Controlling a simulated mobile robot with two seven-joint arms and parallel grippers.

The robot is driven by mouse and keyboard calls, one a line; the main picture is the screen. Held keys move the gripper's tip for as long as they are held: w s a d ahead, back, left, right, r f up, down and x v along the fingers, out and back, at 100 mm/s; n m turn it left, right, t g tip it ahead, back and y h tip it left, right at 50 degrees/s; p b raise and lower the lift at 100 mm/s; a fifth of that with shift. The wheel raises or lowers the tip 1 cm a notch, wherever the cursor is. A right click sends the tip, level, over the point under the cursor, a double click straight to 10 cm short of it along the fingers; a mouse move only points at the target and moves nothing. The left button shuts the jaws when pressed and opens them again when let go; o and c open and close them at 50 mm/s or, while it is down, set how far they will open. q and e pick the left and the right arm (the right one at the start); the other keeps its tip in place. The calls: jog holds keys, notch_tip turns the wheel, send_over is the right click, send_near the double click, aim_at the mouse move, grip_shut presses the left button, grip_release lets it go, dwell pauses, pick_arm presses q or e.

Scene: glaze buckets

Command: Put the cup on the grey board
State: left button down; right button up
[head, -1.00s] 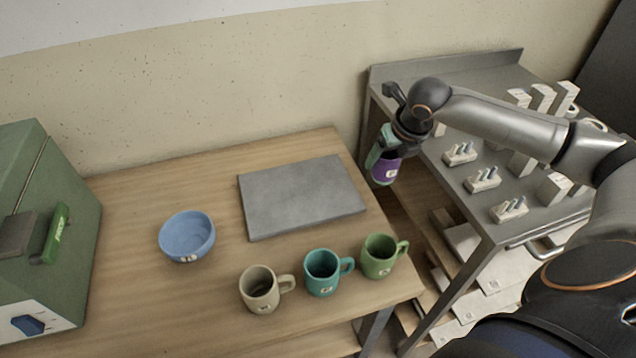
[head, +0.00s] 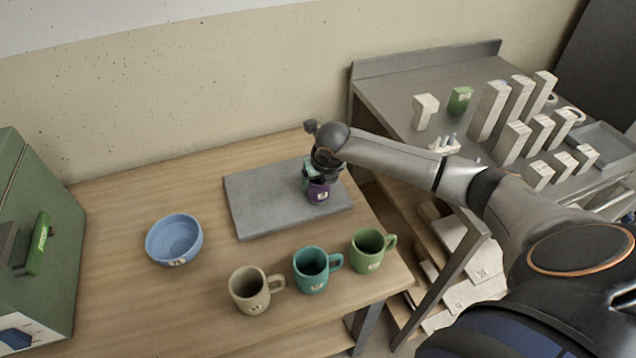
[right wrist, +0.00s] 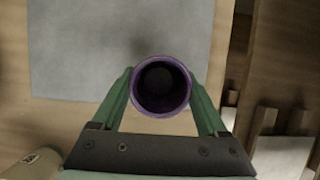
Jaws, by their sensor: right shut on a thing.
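A purple cup (head: 318,192) with a small white label is held in my right gripper (head: 313,180), over the right part of the grey board (head: 262,213) in the head view. In the right wrist view the cup (right wrist: 161,86) shows from above, upright, with the green fingers of the gripper (right wrist: 163,95) on both sides of it. The grey board also shows there (right wrist: 95,45), beyond the cup. I cannot tell whether the cup's base touches the board. My left gripper is in neither view.
A beige mug (head: 249,290), a teal mug (head: 311,271) and a green mug (head: 367,251) stand along the table's front right. A blue bowl (head: 174,240) is left of the board. A green box-like machine (head: 50,255) stands far left. A metal bench (head: 385,85) holds several blocks.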

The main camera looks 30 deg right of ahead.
jog(key=shift+f, duration=0.4)
jog(key=o, duration=1.4)
jog(key=shift+o, duration=0.2)
jog(key=p+v, duration=0.1)
jog(key=v, duration=1.1)
jog(key=shift+s, duration=0.1)
